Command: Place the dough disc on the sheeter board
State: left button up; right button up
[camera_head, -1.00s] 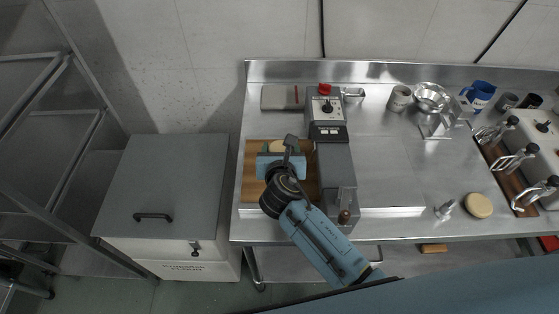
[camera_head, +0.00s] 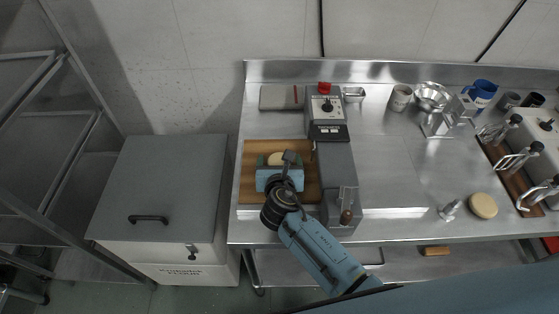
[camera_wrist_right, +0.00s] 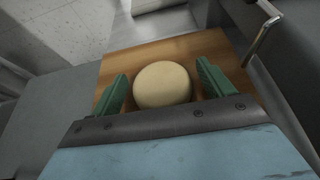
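A pale round dough disc (camera_head: 276,159) lies on the brown wooden sheeter board (camera_head: 251,172), left of the grey sheeter body. My right gripper (camera_head: 279,161) is over the board from the front, partly covering the disc. In the right wrist view the dough disc (camera_wrist_right: 162,86) sits between the two green fingers of my right gripper (camera_wrist_right: 163,80). A narrow gap shows on each side of the disc, so the fingers look open around it. The wooden board (camera_wrist_right: 150,55) shows beyond and around it. My left gripper is not in view.
The sheeter (camera_head: 337,170) with a red knob stands right of the board. A second pale disc (camera_head: 483,205) lies at the counter's right. Mugs and a metal bowl (camera_head: 431,97) stand at the back. A grey lidded bin (camera_head: 165,185) is left of the counter.

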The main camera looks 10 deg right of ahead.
jog(key=shift+r, duration=0.2)
jog(key=p+v, duration=0.2)
jog(key=v, duration=0.9)
jog(key=shift+s, duration=0.15)
jog(key=shift+s+a+r+p, duration=0.1)
jog(key=shift+s+r+p, duration=0.05)
jog(key=shift+s+p, duration=0.15)
